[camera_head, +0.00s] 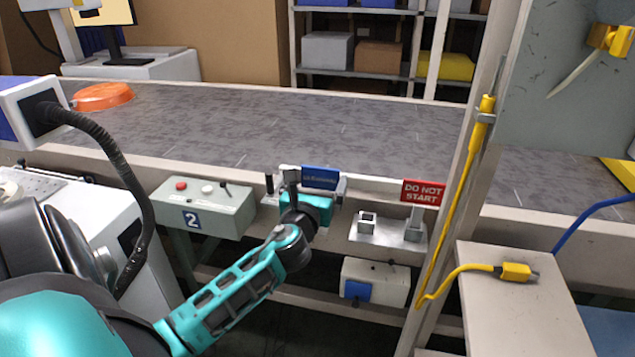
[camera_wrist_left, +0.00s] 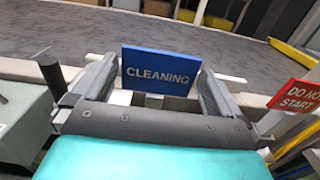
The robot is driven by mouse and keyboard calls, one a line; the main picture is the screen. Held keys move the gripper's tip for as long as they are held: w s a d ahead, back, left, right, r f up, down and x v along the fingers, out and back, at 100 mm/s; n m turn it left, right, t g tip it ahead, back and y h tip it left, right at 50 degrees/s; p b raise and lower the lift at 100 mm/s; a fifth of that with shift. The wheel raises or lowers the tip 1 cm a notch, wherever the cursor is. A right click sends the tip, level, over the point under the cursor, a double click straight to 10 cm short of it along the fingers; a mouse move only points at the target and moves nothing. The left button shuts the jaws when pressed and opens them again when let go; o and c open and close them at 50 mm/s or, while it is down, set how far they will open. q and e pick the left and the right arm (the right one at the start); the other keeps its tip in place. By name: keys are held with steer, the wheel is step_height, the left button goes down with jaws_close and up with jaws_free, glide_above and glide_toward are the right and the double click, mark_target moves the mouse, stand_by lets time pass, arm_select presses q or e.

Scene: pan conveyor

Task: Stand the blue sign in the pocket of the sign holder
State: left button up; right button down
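The blue sign (camera_head: 320,178) reads CLEANING in the left wrist view (camera_wrist_left: 160,70), where it stands upright with a short pale stem below. My left gripper (camera_head: 315,184) is at the sign near the conveyor's front rail. Its two fingers (camera_wrist_left: 155,88) are spread wide on either side of the sign, with visible gaps. The gripper hides what the stem rests on. The sign holder (camera_head: 385,236) is a grey metal plate to the right, with an empty-looking square pocket (camera_head: 367,222) on its left. A red DO NOT START sign (camera_head: 422,192) stands at its right. My right gripper is not in view.
A control box (camera_head: 205,208) marked 2 is left of the gripper. The conveyor (camera_head: 300,125) lies behind, with an orange pan (camera_head: 102,96) at far left. An upright post with a yellow cable (camera_head: 455,205) stands right of the holder. A white box (camera_head: 375,280) hangs below.

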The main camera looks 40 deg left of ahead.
arm_select(q)
steer(key=shift+v, duration=0.95)
steer(key=v, duration=1.1)
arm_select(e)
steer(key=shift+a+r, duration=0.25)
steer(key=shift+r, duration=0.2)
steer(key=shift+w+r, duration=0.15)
